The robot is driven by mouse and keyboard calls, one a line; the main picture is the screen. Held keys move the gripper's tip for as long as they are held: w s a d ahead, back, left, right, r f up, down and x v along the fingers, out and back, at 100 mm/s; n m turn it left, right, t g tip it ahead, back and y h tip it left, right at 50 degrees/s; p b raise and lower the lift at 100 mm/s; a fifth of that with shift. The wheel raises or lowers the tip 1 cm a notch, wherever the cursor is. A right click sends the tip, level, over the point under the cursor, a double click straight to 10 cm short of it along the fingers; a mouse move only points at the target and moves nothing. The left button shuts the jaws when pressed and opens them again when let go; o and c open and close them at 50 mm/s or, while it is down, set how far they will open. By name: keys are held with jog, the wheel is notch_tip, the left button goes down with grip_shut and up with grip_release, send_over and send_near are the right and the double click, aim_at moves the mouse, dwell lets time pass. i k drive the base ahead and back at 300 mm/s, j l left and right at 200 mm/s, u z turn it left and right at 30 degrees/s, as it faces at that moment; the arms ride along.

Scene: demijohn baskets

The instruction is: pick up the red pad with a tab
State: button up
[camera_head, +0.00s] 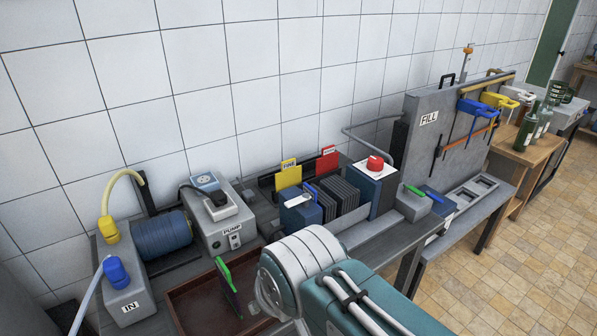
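A red pad (327,163) stands upright near the wall, with a small labelled tab at its top edge. Its lower part is hidden behind a dark ribbed block (335,193). A similar yellow pad (289,177) with a tab stands to its left. My arm comes in from the lower right, and its pale rounded joint is in front of the bench. I cannot make out my gripper's fingers; the arm's own links may hide them. The red pad is well behind and above my arm in the picture, with nothing seen touching it.
A brown tray (186,307) holds an upright dark pad with a green edge (229,284), close left of my arm. The grey pump box (219,220) and blue filter roll (161,236) are left. A box with a red knob (375,164) stands right of the ribbed block.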

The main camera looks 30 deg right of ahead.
aim_at(328, 162)
jog(key=l, duration=0.55)
jog(key=k+l, duration=0.15)
jog(key=l, duration=0.95)
jog(key=k+l+u, duration=0.1)
jog(key=k+l, duration=0.2)
jog(key=l, duration=0.15)
jog(key=k+l+u, duration=0.15)
jog(key=k+l, duration=0.15)
jog(key=l+u, duration=0.25)
jog(key=l, duration=0.6)
jog(key=k+l+u, duration=0.1)
jog(key=l+u, duration=0.15)
jog(key=l, duration=0.55)
jog(key=i+l+u, duration=0.2)
jog(key=i+l, duration=0.25)
jog(key=l, duration=0.2)
jog(key=i+l+u, duration=0.1)
jog(key=i+l, duration=0.25)
jog(key=l, duration=0.3)
jog(key=u, duration=0.05)
